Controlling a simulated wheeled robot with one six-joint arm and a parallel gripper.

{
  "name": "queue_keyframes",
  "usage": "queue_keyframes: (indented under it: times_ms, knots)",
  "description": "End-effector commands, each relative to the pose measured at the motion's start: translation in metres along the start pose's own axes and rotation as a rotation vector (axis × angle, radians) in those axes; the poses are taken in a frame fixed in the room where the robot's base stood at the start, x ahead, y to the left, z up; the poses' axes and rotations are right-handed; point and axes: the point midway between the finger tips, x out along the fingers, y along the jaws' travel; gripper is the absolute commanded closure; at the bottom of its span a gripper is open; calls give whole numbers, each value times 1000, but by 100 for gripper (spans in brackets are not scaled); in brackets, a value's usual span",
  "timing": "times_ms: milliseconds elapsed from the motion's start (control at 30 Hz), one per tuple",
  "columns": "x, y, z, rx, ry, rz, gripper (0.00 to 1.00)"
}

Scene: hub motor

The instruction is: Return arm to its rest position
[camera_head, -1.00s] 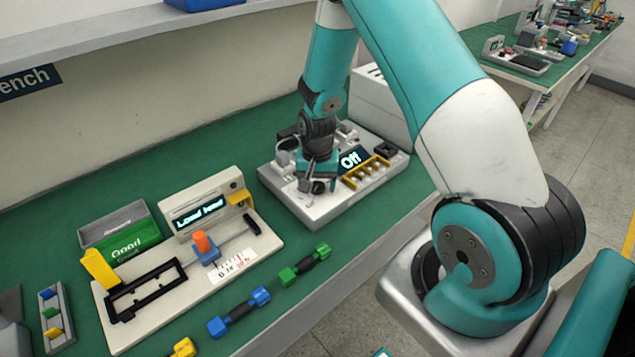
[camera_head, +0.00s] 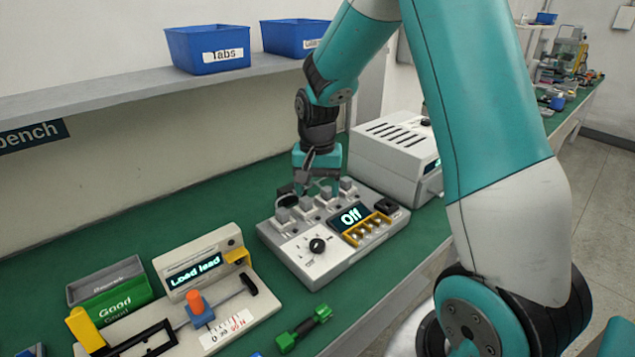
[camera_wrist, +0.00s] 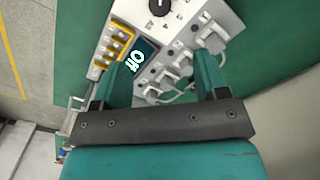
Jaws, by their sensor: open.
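My gripper (camera_head: 318,180) hangs pointing down over the back part of the white control box, near its row of grey connectors. In the wrist view my gripper (camera_wrist: 162,85) shows two teal fingers spread apart with nothing held between them. The white control box (camera_head: 315,272) has a black knob (camera_head: 318,245), a lit display reading "Off" (camera_head: 351,216) and a yellow slotted piece (camera_head: 368,229). The display also shows in the wrist view (camera_wrist: 140,60). In the head view the gripper hides part of the connectors.
A tester with a "Load lead" display (camera_head: 195,270) stands at the left, beside a green "Good" bin (camera_head: 115,302). A grey vented box (camera_head: 390,150) is close behind the arm. Blue bins (camera_head: 208,50) sit on a shelf (camera_head: 120,92) above. A green-ended lead (camera_head: 303,328) lies in front.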

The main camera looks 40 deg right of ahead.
Motion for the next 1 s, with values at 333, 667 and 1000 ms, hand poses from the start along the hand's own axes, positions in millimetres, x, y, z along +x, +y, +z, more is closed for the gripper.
queue_keyframes:
  times_ms: [333,667,1000]
  knots:
    - [-16,0,0,0,-1,1,33]
    - [-16,0,0,0,-1,0,33]
    - [-59,-35,79,-342,-6,-103,33]
